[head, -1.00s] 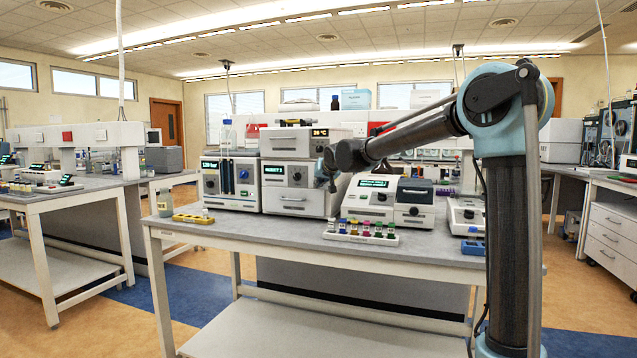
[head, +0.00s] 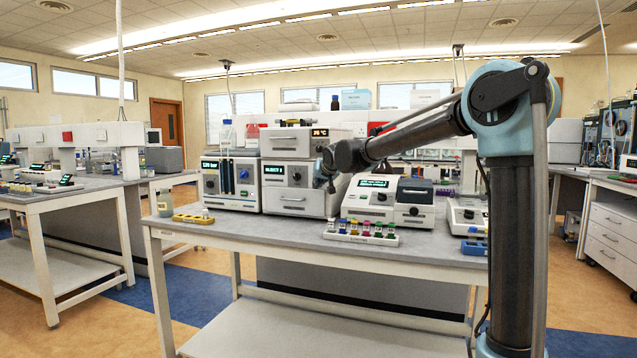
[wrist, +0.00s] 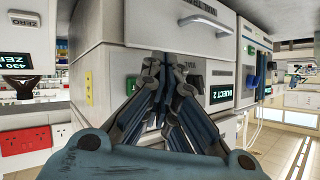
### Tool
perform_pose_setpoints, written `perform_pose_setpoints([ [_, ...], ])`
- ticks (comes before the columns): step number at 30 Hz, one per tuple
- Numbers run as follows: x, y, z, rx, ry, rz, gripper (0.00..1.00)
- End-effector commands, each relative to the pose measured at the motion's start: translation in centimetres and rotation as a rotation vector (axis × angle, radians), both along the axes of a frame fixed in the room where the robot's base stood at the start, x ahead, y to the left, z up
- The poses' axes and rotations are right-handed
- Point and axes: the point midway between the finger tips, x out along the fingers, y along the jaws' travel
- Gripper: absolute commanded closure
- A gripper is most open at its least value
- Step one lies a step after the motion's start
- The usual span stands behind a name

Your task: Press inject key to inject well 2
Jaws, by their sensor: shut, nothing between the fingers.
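The stacked white instrument (head: 315,145) stands on the bench in the head view. Its small green-lit display (head: 273,172) is left of a dark knob. In the wrist view the display (wrist: 221,93) reads "INJECT 2". In the head view my gripper (head: 331,184) is small, at the instrument's right side.
A rack of coloured vials (head: 361,232) and a yellow block (head: 194,218) lie at the bench front. The bench front between rack and block is clear.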

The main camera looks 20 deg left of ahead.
Motion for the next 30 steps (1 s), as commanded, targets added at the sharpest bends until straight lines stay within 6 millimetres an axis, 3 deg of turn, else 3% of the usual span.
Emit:
perform_pose_setpoints([
  [8, -0.2, 0.0, 0.0, -0.001, 0.0, 0.0, 1.0],
  [30, -5.0, 0.4, 0.0, 0.001, 0.0, 0.001, 1.0],
])
